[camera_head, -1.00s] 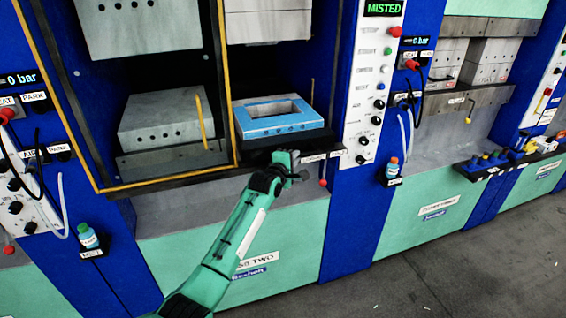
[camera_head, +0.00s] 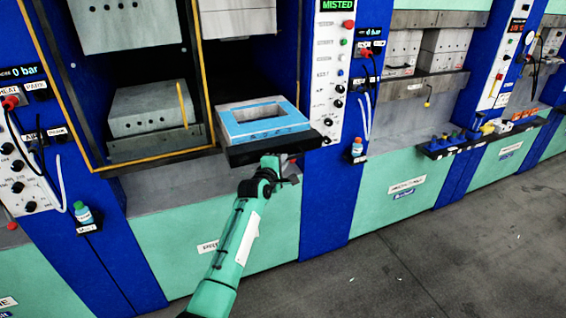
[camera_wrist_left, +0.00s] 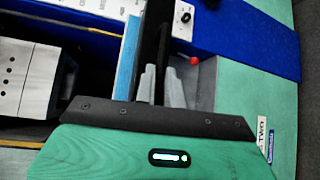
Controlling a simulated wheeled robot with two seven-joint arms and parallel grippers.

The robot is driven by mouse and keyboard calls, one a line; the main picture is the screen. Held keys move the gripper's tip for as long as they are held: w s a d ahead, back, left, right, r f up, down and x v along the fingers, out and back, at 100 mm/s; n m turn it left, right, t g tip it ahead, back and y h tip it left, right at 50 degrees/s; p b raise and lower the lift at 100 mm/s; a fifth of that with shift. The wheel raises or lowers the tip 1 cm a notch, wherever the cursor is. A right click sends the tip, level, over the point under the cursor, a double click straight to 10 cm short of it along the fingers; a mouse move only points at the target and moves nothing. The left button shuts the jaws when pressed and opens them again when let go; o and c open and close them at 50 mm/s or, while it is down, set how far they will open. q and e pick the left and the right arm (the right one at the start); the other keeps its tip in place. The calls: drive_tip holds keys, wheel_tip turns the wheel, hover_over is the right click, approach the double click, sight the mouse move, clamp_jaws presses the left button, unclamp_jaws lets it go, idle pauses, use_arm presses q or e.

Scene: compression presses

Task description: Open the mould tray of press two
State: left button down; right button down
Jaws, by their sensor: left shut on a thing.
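The mould tray (camera_head: 238,157) of press two is a dark slab that sticks out of the press front. On it sits a grey mould block (camera_head: 264,122) with a blue top and a square opening. My left gripper (camera_head: 286,172) is at the tray's front edge, below the mould. In the left wrist view its grey fingers (camera_wrist_left: 158,86) are shut on a dark bar at the tray front; the exact grip is partly hidden. The blue mould edge (camera_wrist_left: 128,60) shows beside them. My right gripper is not in view.
A control panel (camera_head: 328,75) reading MISTED is right of the tray. A red knob (camera_wrist_left: 194,60) is close to my fingers in the wrist view. A yellow-edged guard frame (camera_head: 160,153) stands left. The floor (camera_head: 430,245) in front is clear.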

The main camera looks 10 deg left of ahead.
use_arm(q)
drive_tip(key=shift+f, duration=0.3)
drive_tip(key=c, duration=1.7)
unclamp_jaws()
drive_tip(key=shift+o, duration=1)
drive_tip(key=shift+w, duration=0.1)
drive_tip(key=shift+r, duration=0.1)
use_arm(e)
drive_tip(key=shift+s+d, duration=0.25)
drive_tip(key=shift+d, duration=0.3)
